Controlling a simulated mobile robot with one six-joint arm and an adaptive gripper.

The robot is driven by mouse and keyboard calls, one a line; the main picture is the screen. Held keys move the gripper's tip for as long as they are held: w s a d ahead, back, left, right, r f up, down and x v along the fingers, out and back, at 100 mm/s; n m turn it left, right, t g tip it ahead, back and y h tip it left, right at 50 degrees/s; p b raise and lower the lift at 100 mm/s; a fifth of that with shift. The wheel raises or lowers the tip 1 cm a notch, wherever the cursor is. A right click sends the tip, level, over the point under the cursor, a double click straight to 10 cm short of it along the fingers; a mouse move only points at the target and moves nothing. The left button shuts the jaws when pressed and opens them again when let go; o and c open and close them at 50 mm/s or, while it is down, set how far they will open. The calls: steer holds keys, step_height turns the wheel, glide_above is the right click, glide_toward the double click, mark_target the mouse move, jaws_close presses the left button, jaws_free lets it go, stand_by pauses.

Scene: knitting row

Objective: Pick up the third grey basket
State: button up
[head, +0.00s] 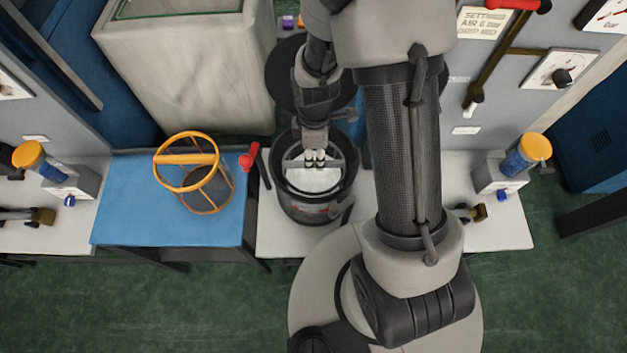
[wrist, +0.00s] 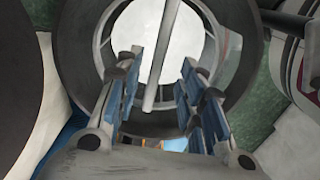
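A dark grey round basket (head: 310,208) with a pale inside stands on the white table below my gripper. A light grey bar (head: 296,163) crosses its top. My gripper (head: 314,166) points down over the middle of this bar. In the wrist view, the basket's dark rim (wrist: 242,50) surrounds the pale round inside, and the bar (wrist: 163,50) runs between the two blue-padded fingers of my gripper (wrist: 163,85). The fingers are apart, with a gap on each side of the bar. I cannot tell from these views whether this basket is the third one.
An orange-framed basket (head: 186,160) stands on the blue table (head: 125,215) to the left, with a red-knobbed lever (head: 249,158) near it. A pale bin (head: 185,75) and a dark round shape (head: 285,75) are behind. Orange-topped blue jars (head: 525,155) stand at both sides.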

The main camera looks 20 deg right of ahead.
mark_target(314, 162)
steer(key=f+b, duration=0.2)
steer(key=f, duration=0.3)
steer(key=shift+w+f, duration=0.2)
steer(key=shift+r, duration=0.1)
steer(key=shift+c, duration=0.6)
jaws_close()
